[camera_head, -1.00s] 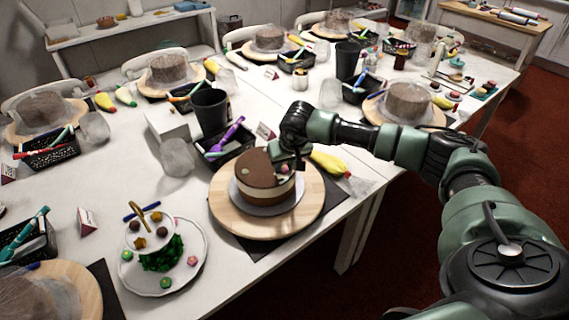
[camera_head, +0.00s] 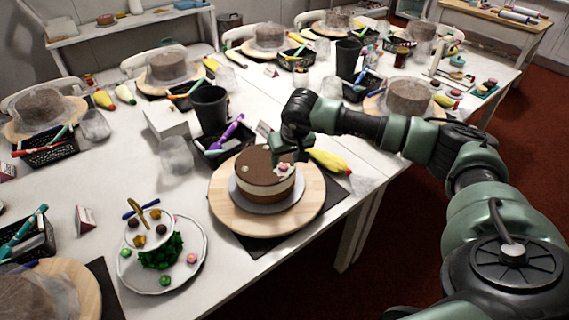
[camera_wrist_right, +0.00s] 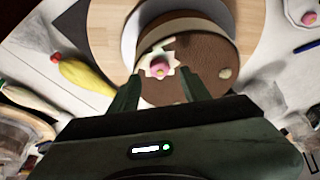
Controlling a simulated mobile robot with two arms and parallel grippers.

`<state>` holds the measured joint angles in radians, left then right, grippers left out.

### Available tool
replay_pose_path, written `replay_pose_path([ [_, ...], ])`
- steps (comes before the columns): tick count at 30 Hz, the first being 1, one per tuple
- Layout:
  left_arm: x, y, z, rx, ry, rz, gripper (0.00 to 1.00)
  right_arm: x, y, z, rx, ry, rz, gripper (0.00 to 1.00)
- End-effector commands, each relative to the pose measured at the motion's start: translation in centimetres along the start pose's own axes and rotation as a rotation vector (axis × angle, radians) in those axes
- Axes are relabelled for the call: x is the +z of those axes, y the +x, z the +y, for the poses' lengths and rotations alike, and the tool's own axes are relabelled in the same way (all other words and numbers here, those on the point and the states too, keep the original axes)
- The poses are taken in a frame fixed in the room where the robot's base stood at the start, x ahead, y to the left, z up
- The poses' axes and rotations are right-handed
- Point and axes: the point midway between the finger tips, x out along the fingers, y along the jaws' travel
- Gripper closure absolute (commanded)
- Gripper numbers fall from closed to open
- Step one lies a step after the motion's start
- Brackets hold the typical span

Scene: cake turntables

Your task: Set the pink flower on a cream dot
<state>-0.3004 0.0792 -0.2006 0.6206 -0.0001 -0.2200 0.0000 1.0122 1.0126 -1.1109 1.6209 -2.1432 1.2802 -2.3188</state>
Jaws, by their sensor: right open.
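The cake (camera_head: 265,183) has a brown top and a cream middle band, and stands on a grey board. The pink flower (camera_head: 284,168) lies on the right part of the cake top; it also shows in the right wrist view (camera_wrist_right: 158,69). A pale, jagged cream-coloured patch (camera_wrist_right: 165,46) shows around and behind it; I cannot tell its exact contact with the flower. A separate cream dot (camera_wrist_right: 225,73) sits on the brown top, apart from the flower. My right gripper (camera_head: 290,157) is open just above the flower, its fingers apart on either side. My left gripper is not in view.
A round wooden turntable (camera_head: 226,207) bears the cake near the table edge. A white plate (camera_head: 196,276) with a small tiered stand and more decorations is at the left. A yellow piping bag (camera_head: 329,162) and a black basket (camera_head: 214,157) lie close by.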

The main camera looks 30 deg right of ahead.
Motion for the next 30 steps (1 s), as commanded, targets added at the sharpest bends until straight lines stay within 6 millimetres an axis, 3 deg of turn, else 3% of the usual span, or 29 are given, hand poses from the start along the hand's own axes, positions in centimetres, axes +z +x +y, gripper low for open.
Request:
replay_pose_path([
  [6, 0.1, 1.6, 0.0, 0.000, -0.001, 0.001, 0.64, -0.1, -4.8, 0.1, -0.001, -0.001, 0.007, 0.53],
  [13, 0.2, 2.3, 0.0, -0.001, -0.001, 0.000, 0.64, -0.1, -8.3, 0.0, -0.001, 0.000, 0.004, 0.53],
  [18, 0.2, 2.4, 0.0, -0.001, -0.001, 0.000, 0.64, 0.0, -9.2, 0.0, 0.000, 0.000, 0.002, 0.53],
  [30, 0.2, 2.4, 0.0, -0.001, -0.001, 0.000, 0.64, -0.1, -9.2, 0.0, 0.000, 0.000, 0.001, 0.53],
])
